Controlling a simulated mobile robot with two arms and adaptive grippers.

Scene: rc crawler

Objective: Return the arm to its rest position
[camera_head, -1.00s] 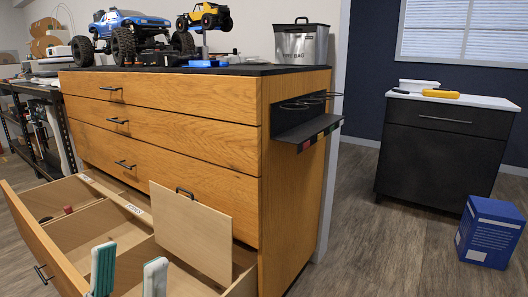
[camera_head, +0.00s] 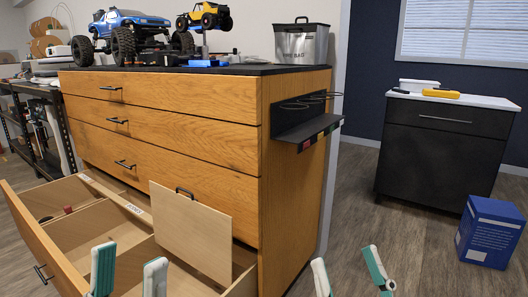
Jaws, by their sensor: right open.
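My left gripper (camera_head: 128,270) is at the bottom left in the head view, its two teal and white fingers apart with nothing seen between them. It shows in front of the open bottom drawer (camera_head: 40,235). My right gripper (camera_head: 348,275) is at the bottom, right of the cabinet, its fingers spread wide and empty over the floor. The arms behind both grippers are out of view.
The wooden cabinet (camera_head: 165,140) has its bottom drawer pulled out, with a wooden panel (camera_head: 192,230) standing in it. A blue box (camera_head: 490,232) sits on the floor near a dark cabinet (camera_head: 440,155).

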